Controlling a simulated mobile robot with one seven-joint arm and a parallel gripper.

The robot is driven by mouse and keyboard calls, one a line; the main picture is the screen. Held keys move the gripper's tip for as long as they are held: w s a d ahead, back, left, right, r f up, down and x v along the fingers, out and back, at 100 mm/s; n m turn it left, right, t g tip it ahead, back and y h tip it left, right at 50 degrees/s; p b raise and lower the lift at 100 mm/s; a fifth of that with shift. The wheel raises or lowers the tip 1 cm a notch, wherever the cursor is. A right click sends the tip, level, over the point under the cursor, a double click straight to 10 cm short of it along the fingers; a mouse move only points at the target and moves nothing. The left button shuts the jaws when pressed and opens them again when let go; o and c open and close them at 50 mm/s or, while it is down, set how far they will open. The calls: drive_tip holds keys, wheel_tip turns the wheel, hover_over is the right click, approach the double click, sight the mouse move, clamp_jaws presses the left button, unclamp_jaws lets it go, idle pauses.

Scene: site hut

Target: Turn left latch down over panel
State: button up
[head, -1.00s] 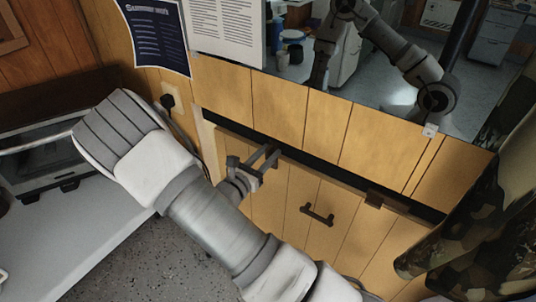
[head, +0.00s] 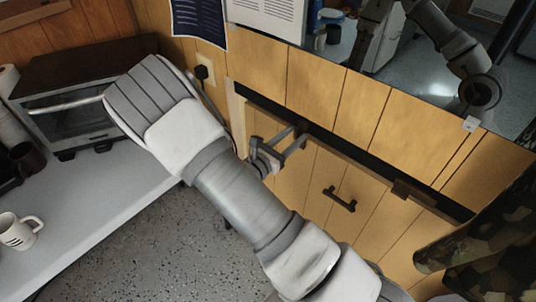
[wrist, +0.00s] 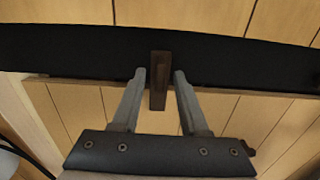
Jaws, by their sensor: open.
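The wooden panel (head: 300,185) is set in the plank wall below a dark gap, with a rail along its top edge and a dark handle (head: 340,199). The left latch (wrist: 159,82) is a small brown bar in the wrist view. It stands upright there, crossing the dark gap and overlapping the panel's top rail. My gripper (wrist: 160,76) is open, one finger on each side of the latch, with visible space between. In the head view, my gripper (head: 297,138) is at the panel's upper left, and the left latch is hard to make out there.
The right latch (head: 413,192) is a brown block at the panel's top right. A camouflage curtain (head: 485,235) hangs at the right. A counter (head: 90,205) with a toaster oven (head: 75,120) and white mug (head: 17,232) is at the left. Speckled floor lies below.

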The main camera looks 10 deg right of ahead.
drive_tip(key=v, duration=1.5)
drive_tip(key=shift+s+p, duration=0.15)
drive_tip(key=shift+p, duration=0.25)
drive_tip(key=shift+a, duration=0.1)
drive_tip(key=s+d+r+m+g+y+p, duration=0.35)
drive_tip(key=s+d+r+m+g, duration=0.45)
drive_tip(key=d+r+m+g, duration=0.45)
drive_tip(key=s+a+r+m+t+y+p, duration=0.1)
drive_tip(key=s+a+r+m+t+y, duration=0.1)
drive_tip(key=r+m+y, duration=0.3)
drive_tip(key=s+a+r+m+t+y+p, duration=0.1)
drive_tip(key=s+r+m+t+y, duration=0.3)
drive_tip(key=r+m, duration=0.4)
wheel_tip(320, 180, up, 3)
drive_tip(key=shift+s+a+f+t+y+p, duration=0.2)
drive_tip(key=shift+s+a+t+y+p, duration=0.15)
drive_tip(key=shift+t+y+p, duration=0.4)
drive_tip(key=shift+d, duration=0.25)
